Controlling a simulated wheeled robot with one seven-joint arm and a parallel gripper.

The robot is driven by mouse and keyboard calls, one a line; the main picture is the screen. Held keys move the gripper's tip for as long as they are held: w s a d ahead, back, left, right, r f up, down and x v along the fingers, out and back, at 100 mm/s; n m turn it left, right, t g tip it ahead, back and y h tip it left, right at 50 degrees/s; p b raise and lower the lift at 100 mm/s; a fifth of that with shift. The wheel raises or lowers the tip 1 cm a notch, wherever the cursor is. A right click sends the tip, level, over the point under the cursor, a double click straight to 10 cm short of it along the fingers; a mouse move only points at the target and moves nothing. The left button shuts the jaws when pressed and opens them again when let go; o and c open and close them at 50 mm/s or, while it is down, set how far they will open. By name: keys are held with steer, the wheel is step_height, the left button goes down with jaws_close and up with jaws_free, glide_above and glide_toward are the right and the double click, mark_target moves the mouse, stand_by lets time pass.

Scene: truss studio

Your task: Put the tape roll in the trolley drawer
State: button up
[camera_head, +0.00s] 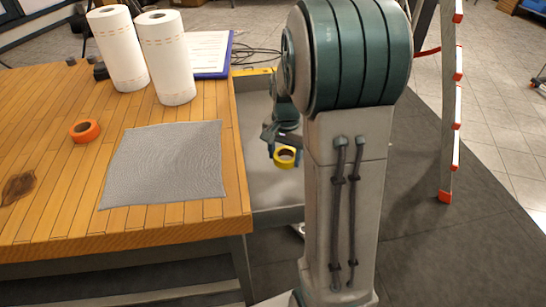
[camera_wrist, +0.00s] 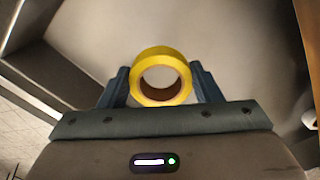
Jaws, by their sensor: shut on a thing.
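A yellow tape roll (camera_wrist: 160,54) is held between the two fingers of my gripper (camera_wrist: 162,85) in the wrist view. In the head view the yellow roll (camera_head: 285,152) hangs at my gripper (camera_head: 284,146), over the open grey drawer (camera_head: 272,203) right of the table. The drawer's pale floor (camera_wrist: 225,30) shows behind the roll in the wrist view. I cannot tell how far the roll is above that floor. My arm hides the right part of the drawer. An orange tape roll (camera_head: 85,131) lies on the wooden table.
The wooden table (camera_head: 60,215) carries a grey cloth (camera_head: 165,165), two paper towel rolls (camera_head: 166,58) and a blue clipboard (camera_head: 212,52). A ladder leg (camera_head: 449,130) stands to the right on a dark mat (camera_head: 480,240).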

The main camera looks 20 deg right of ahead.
glide_above(276, 167)
step_height(276, 167, down, 3)
steer(key=shift+s+f, duration=0.1)
steer(key=shift+f, duration=2.1)
steer(key=shift+f+b, duration=0.1)
steer(key=shift+b, duration=0.2)
steer(key=shift+f, duration=0.15)
steer(key=o, duration=1)
step_height(276, 167, up, 12)
steer(key=p, duration=0.1)
steer(key=shift+r, duration=0.25)
